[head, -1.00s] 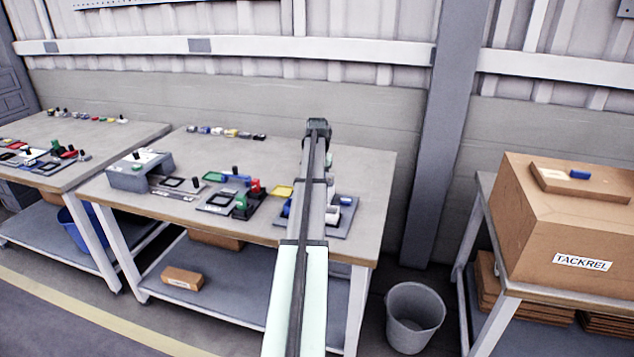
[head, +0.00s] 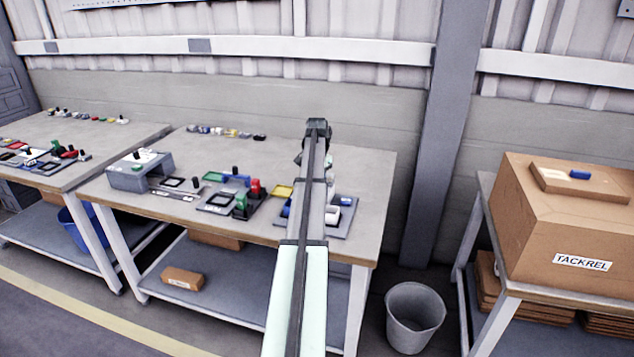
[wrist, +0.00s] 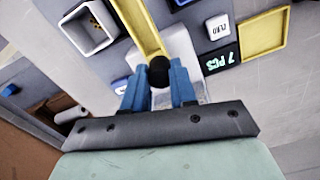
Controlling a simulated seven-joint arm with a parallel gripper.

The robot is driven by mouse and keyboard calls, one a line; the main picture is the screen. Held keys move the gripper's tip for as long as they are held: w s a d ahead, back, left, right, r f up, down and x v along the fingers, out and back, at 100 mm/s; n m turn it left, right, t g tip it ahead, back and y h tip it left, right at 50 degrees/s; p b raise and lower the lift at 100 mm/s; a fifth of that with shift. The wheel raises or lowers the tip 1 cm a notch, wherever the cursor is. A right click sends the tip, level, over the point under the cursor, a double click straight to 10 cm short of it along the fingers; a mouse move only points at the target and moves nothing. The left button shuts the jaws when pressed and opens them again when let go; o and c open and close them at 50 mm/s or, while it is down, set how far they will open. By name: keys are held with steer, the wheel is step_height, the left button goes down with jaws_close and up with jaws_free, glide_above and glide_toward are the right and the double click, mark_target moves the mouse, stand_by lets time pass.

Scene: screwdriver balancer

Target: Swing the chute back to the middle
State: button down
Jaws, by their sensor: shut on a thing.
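In the wrist view, the chute (wrist: 140,26) is a yellow channel running from the top edge down to a round black knob (wrist: 159,72). My gripper (wrist: 160,76) has blue fingers on both sides of this knob and is shut on it. A white square bin (wrist: 72,32) with a dark inside lies left of the chute, apart from it. A pale plate lies beneath the fingers, partly hidden by them. In the head view, my arm hides the chute, the knob and my fingertips.
Right of the chute are a ZERO key (wrist: 217,27), a display reading 7 PCS (wrist: 221,60) and a yellow-rimmed tray (wrist: 284,26). In the head view, other devices stand left on the bench (head: 372,175). A grey bucket (head: 414,320) stands on the floor.

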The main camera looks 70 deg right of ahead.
steer(key=c, duration=0.9)
jaws_free()
step_height(320, 180, up, 14)
steer(key=shift+f, duration=0.1)
